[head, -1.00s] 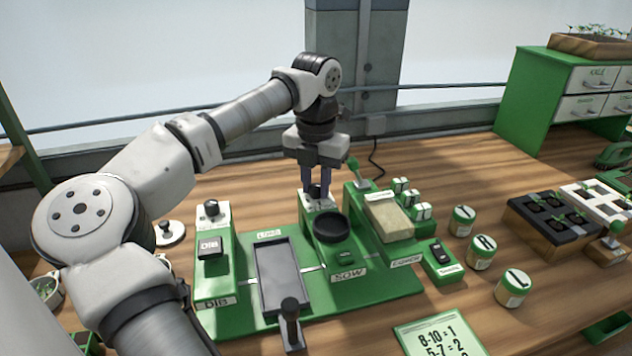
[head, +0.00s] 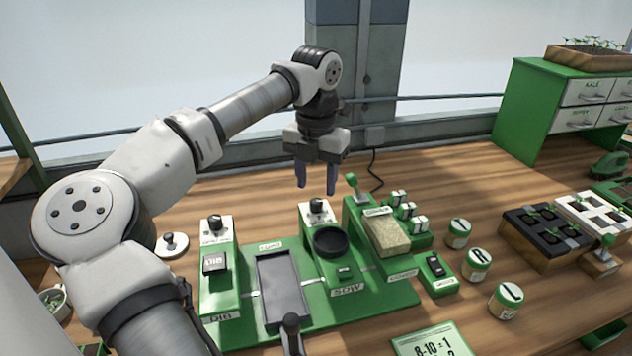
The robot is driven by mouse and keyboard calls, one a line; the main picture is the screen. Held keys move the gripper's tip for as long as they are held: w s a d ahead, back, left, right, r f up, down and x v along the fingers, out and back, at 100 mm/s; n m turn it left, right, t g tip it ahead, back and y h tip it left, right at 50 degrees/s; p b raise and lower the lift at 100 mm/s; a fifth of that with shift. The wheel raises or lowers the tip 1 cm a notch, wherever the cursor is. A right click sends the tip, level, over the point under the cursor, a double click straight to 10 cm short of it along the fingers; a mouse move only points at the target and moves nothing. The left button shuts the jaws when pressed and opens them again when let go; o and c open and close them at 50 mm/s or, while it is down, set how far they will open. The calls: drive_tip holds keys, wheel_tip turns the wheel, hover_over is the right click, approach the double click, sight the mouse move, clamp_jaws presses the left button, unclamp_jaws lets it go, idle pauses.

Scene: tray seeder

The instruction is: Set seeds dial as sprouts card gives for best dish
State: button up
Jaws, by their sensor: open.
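A black dial (head: 317,205) on a white plate stands at the back of the green SOW module (head: 345,289) in the head view. I take it for the seeds dial, but its markings are too small to read. My gripper (head: 316,190) is open and empty, its fingers pointing down, just above and behind this dial and apart from it. A white card with a green border (head: 432,343) lies at the front edge of the view. Its top line reads "8-10 = 1"; the rest is cut off. I cannot tell whether it is the sprouts card.
Another black dial (head: 215,222) stands on the DIB module at left. A lever (head: 352,181) rises just right of my gripper. Lidded jars (head: 477,264) and a dark seedling tray (head: 545,236) stand at right.

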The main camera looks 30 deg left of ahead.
sight(315, 201)
wheel_tip(315, 201, up, 9)
drive_tip(key=p, duration=0.5)
drive_tip(key=shift+r+p, duration=0.15)
drive_tip(key=shift+p, duration=0.25)
drive_tip(key=shift+s, duration=0.1)
